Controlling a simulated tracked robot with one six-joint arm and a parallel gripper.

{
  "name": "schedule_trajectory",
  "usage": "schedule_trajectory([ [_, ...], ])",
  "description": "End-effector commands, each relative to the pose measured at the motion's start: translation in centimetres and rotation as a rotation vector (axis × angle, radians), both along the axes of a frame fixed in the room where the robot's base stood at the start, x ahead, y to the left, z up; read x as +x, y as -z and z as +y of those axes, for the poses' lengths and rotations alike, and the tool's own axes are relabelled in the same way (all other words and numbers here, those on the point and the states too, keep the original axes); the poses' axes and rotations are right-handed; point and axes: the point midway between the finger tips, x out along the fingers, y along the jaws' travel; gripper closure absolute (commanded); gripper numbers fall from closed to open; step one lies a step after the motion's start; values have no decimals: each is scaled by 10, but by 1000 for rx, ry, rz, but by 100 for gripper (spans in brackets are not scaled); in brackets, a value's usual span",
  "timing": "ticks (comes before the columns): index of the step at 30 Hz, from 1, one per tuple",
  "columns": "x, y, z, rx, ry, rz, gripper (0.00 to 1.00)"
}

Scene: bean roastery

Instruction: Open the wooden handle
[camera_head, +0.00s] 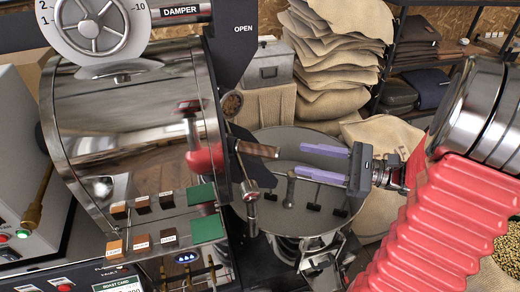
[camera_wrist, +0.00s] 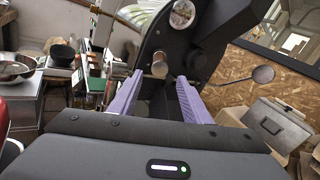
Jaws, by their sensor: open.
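The wooden handle (camera_head: 258,149) is a short brown grip that sticks out to the right from the front of the shiny roaster drum (camera_head: 130,110). In the wrist view its round end (camera_wrist: 159,64) faces me, just beyond and between the fingertips. My gripper (camera_head: 300,160) has two purple fingers, spread apart and pointing left toward the handle. In the head view a small gap lies between the fingertips and the handle's end. The fingers are empty. The lower fingertip sits a little lower than the handle.
A round metal cooling tray (camera_head: 262,215) lies below my gripper. A small lever with a ball end (camera_head: 251,191) hangs under the handle. A grey metal box (camera_head: 270,65) and stacked burlap sacks (camera_head: 335,60) stand behind. A round gauge (camera_wrist: 182,14) is above the handle.

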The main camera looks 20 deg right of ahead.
Motion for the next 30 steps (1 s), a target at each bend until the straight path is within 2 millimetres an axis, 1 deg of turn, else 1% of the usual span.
schedule_trajectory([
  [5, 9, 0, 15, 0, -3, 0, 56],
  [24, 53, 0, 84, -1, -5, 1, 56],
  [30, 66, 0, 102, -1, -4, 1, 56],
])
